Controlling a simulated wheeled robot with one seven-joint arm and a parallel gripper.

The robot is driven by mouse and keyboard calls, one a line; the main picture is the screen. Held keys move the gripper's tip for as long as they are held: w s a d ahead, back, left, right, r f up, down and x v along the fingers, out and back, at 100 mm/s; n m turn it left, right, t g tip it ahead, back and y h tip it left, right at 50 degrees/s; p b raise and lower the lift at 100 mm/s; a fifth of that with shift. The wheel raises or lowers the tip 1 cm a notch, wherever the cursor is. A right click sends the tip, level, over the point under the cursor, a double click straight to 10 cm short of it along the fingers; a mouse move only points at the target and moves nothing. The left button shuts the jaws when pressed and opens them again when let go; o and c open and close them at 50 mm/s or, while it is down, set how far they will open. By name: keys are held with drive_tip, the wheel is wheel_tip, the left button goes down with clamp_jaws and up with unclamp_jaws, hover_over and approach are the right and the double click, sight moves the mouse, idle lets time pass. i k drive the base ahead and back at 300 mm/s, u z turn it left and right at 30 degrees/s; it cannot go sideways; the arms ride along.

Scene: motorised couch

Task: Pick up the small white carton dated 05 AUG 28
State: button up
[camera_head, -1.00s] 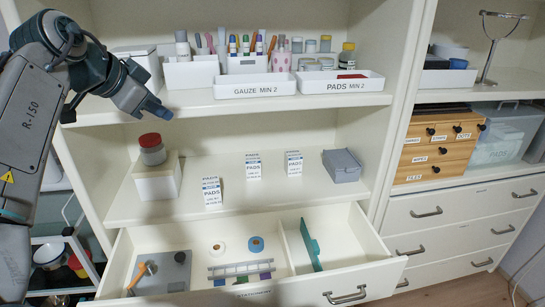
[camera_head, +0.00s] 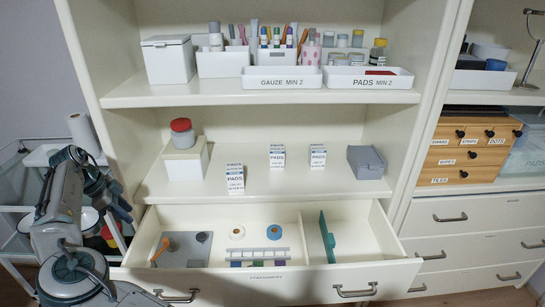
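Three small white cartons with blue print and the word PADS stand upright on the middle shelf. One carton (camera_head: 235,179) stands nearest the front edge at left. A second carton (camera_head: 277,156) stands further back in the middle, and a third carton (camera_head: 317,156) is to its right. Their date lines are too small to read, so I cannot tell which says 05 AUG 28. My gripper (camera_head: 122,208) is at the left, outside the shelf unit and well apart from the cartons. It is seen small and from behind, and its fingers are not clear.
An open drawer (camera_head: 362,258) juts out below the shelf. A white box (camera_head: 186,165) with a red-lidded jar is left of the cartons. A grey box (camera_head: 366,162) is right of them. The upper shelf (camera_head: 205,98) overhangs them. A cart (camera_head: 20,215) stands at left.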

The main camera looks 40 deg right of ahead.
sight(318, 151)
drive_tip(key=u, duration=2.1)
drive_tip(key=k, duration=1)
drive_tip(key=z, duration=2.8)
drive_tip(key=i, duration=0.5)
drive_tip(key=z, duration=0.05)
